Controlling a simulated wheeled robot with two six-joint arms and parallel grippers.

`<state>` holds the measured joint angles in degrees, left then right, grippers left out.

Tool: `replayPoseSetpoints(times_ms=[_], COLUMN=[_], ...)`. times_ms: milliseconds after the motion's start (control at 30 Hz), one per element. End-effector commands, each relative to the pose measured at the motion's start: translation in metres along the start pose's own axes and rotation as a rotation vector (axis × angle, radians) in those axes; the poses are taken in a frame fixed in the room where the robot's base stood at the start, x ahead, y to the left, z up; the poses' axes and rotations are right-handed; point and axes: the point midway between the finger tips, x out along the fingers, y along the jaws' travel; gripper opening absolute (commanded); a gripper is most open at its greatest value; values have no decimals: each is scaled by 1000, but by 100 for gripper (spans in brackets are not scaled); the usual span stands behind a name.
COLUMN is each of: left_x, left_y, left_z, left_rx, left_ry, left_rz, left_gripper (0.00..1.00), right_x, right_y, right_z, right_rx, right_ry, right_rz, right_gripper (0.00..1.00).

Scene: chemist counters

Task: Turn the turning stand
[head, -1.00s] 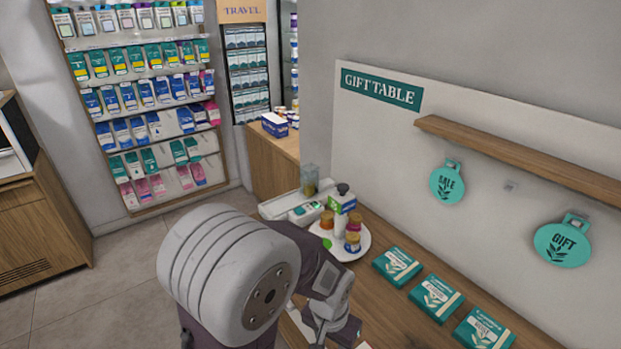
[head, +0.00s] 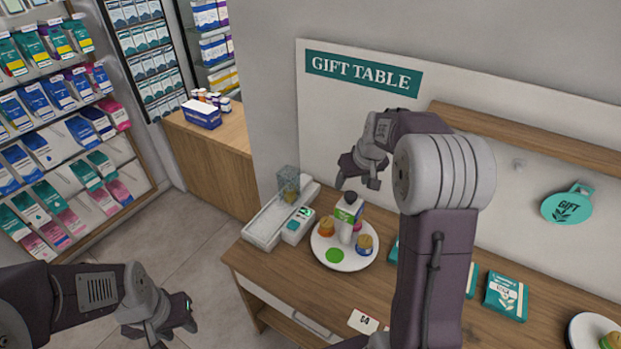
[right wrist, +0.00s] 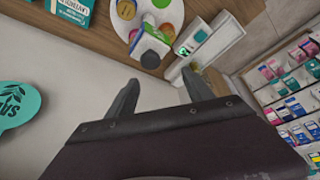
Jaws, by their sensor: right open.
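The turning stand is a round white plate (head: 352,265) on the wooden table in the head view, with a green dot (head: 334,255) on its front rim. A white bottle with a green label (head: 347,212) and a few small jars (head: 326,228) stand on it. My right gripper (head: 357,175) hangs above and behind the stand, near the wall, touching nothing that I can see. In the right wrist view its fingers (right wrist: 158,95) are apart and empty, with the stand (right wrist: 172,12) beyond them. My left gripper (head: 170,322) is low at the left, away from the table; its fingers are unclear.
A white tray-like device (head: 270,220) with a clear container (head: 288,180) stands left of the stand. Teal boxes (head: 506,296) lie to the right, partly behind my right arm. A wooden shelf (head: 530,140) and teal tag (head: 567,205) are on the wall.

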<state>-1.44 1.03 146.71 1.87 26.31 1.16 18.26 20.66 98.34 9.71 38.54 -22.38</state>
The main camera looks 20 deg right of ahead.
Motion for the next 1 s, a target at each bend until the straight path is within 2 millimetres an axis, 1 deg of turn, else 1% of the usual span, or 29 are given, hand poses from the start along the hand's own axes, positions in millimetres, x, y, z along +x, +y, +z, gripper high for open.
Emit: replayPoseSetpoints(times_ms=[33,133,267,367,467,600,700,833,1000], left_x=[-8,-10,-10,-13,-19,-30,-35,-38,-38], left_y=[0,0,0,0,0,0,1,1,1], left_z=[-1,-1,-1,-1,-2,-3,-4,-4,-4], left_rx=[0,0,0,0,0,0,0,0,0], left_ry=[0,0,0,0,0,0,0,0,0], left_rz=[0,0,0,0,0,0,0,0,0], left_gripper=[36,36,36,36,36,36,36,36,36], right_x=[-3,-3,-3,2,19,49,67,82,88], right_y=[7,15,18,17,17,17,17,18,18], right_z=[1,5,6,5,6,7,7,7,7], right_rx=[15,34,40,40,40,39,38,38,38], right_ry=[-11,-20,-20,-21,-26,-26,-25,-21,-19], right_rz=[3,8,11,10,9,9,9,10,11], right_gripper=[60,60,60,60,60,60,60,60,60])
